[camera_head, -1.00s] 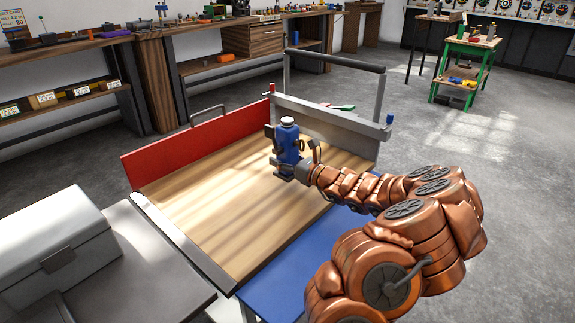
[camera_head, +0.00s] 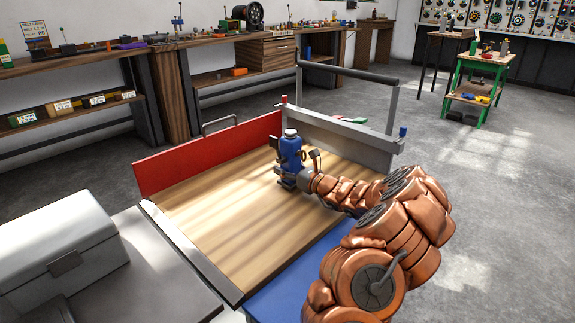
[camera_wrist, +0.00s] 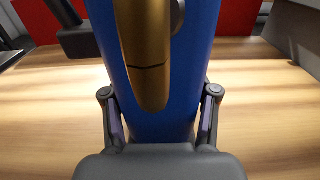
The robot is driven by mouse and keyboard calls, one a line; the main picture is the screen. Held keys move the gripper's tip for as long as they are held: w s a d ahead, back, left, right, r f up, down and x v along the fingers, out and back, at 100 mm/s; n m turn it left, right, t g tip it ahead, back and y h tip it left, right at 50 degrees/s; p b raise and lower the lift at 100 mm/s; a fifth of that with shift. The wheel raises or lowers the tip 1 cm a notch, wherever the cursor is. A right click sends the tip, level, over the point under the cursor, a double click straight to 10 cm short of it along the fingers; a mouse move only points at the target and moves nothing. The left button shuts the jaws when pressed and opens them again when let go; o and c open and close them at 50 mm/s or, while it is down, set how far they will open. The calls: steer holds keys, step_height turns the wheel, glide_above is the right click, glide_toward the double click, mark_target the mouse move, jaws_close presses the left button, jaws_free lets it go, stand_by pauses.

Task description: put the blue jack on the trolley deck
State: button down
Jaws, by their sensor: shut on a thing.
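The blue jack (camera_head: 291,153) is upright over the far part of the trolley's wooden deck (camera_head: 215,215), near the grey end panel. My gripper (camera_head: 292,180) is shut on its lower body from the right. In the wrist view the blue jack (camera_wrist: 185,75) fills the middle, with a brass-coloured part on its front and one finger of my gripper (camera_wrist: 160,120) on each side. The deck (camera_wrist: 265,110) shows behind it. The jack's base is partly hidden, so I cannot tell whether it touches the deck.
A red side panel (camera_head: 205,155) and a grey end panel (camera_head: 340,138) with a handle frame bound the deck. A grey case (camera_head: 60,245) sits on a table at left. A blue surface (camera_head: 290,295) lies at the near right. The near deck is clear.

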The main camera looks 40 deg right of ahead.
steer(key=shift+f, duration=0.35)
steer(key=shift+c, duration=1)
jaws_free()
steer(key=shift+f, duration=0.1)
steer(key=shift+s, duration=0.35)
steer(key=s, duration=0.3)
steer(key=s+d+p, duration=0.1)
steer(key=s, duration=0.3)
steer(key=s+p, duration=0.1)
steer(key=s, duration=0.3)
steer(key=shift+s+d, duration=0.1)
steer(key=shift+d, duration=0.2)
